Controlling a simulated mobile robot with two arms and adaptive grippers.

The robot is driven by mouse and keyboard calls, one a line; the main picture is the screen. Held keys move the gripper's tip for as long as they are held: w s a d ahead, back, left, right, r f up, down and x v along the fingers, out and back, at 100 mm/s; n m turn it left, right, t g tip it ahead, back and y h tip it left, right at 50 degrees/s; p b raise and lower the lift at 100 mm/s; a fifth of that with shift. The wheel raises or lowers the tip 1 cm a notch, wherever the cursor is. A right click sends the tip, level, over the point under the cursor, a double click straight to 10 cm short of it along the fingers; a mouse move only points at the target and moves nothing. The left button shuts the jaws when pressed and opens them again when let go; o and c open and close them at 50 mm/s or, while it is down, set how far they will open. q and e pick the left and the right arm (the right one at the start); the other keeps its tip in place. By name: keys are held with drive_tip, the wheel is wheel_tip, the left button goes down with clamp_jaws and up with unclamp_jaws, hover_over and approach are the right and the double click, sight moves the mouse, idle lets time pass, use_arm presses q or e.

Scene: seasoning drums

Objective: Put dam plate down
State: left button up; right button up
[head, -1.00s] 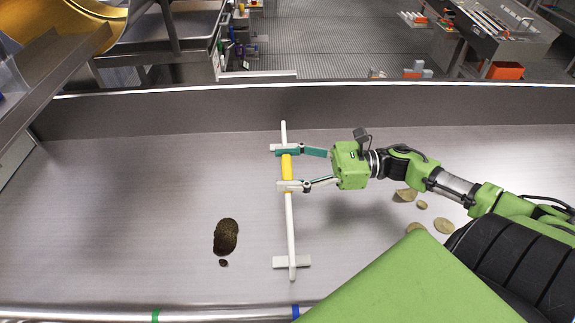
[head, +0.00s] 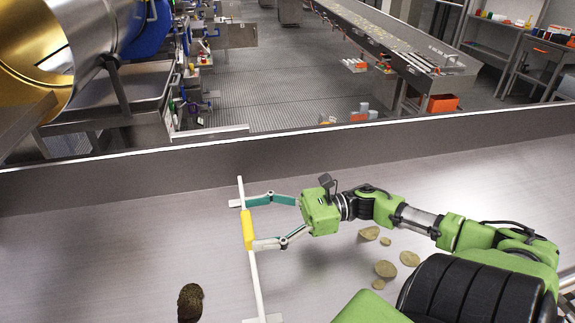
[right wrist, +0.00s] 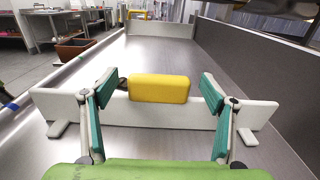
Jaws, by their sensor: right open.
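The dam plate is a long, thin white board (head: 256,282) with a yellow grip (head: 249,229) at its middle. It stands upright on edge on the metal trough floor, with its white feet resting there. In the right wrist view the white board (right wrist: 190,113) spans the trough, with the yellow grip (right wrist: 160,88) on its top edge. My right gripper (head: 257,224) is open, one finger at each end of the yellow grip. The right wrist view shows gaps between both fingers and the grip. My left gripper is not in view.
Tan potato-like slices (head: 385,268) lie on the trough floor near my right arm. A dark brown lump (head: 190,302) lies left of the plate. The trough's raised far wall (head: 110,182) runs behind. A large golden drum (head: 30,45) stands at upper left.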

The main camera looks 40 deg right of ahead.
drive_tip(key=b+v, duration=0.1)
drive_tip(key=v, duration=0.8)
drive_tip(key=shift+s+d, duration=0.3)
